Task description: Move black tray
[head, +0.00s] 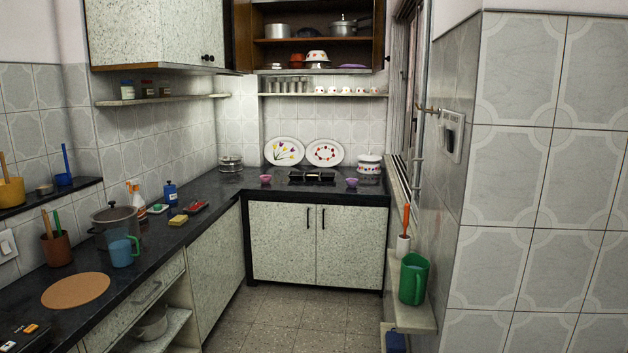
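A dark, low, flat object that looks like the black tray (312,177) lies on the back counter (280,189), in front of two decorated white plates. It is small and dark against the black countertop, so its outline and any contents are hard to make out. A pink bowl (265,180) stands to its left and a purple-pink bowl (352,183) to its right. Neither of my grippers shows in the head view.
The floor (285,320) between the counters is clear.

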